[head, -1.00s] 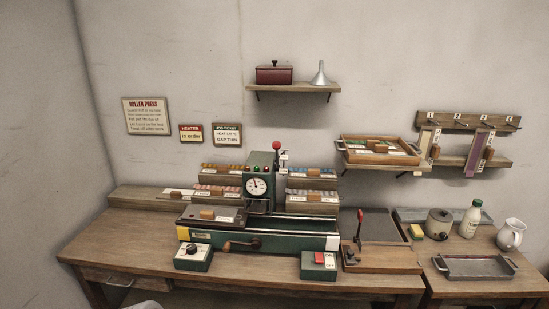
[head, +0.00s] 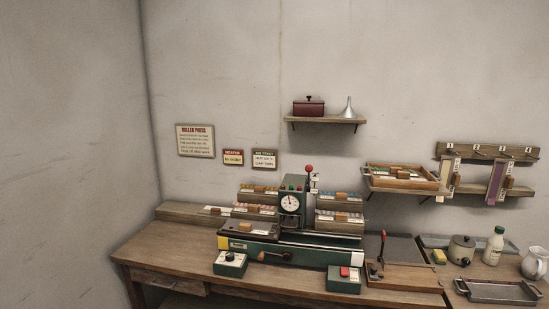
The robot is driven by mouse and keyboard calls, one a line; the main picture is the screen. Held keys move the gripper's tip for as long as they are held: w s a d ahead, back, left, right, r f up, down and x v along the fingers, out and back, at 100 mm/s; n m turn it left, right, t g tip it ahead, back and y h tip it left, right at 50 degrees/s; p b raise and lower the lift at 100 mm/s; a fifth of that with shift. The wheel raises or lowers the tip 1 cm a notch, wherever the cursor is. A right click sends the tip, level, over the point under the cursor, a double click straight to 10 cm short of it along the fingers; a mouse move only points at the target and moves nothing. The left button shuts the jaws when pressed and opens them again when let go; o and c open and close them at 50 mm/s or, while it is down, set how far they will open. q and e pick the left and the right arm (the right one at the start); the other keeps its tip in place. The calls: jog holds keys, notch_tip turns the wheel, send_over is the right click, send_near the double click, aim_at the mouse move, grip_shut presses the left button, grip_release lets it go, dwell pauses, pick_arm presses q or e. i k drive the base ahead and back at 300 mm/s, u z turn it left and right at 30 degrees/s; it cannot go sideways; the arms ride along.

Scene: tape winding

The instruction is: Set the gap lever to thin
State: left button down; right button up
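The green roller press (head: 291,211) stands on the wooden bench with a round dial on its front. A lever with a red knob (head: 309,169) rises at the right side of the press head, beside a small white scale (head: 314,184); the knob is near the scale's upper end. The scale's lettering is too small to read. The job ticket (head: 264,159) on the wall seems to read "gap thin". Neither of my grippers is in view.
A green dial box (head: 230,264) and a green box with a red button (head: 344,279) sit at the bench front. Racks of small cards flank the press. A metal tray (head: 497,291), a pot (head: 461,250) and a bottle (head: 494,246) stand at right. The bench's left front is clear.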

aim_at(308, 168)
jog(key=u, duration=1.15)
jog(key=i, duration=1.1)
jog(key=z, duration=2.4)
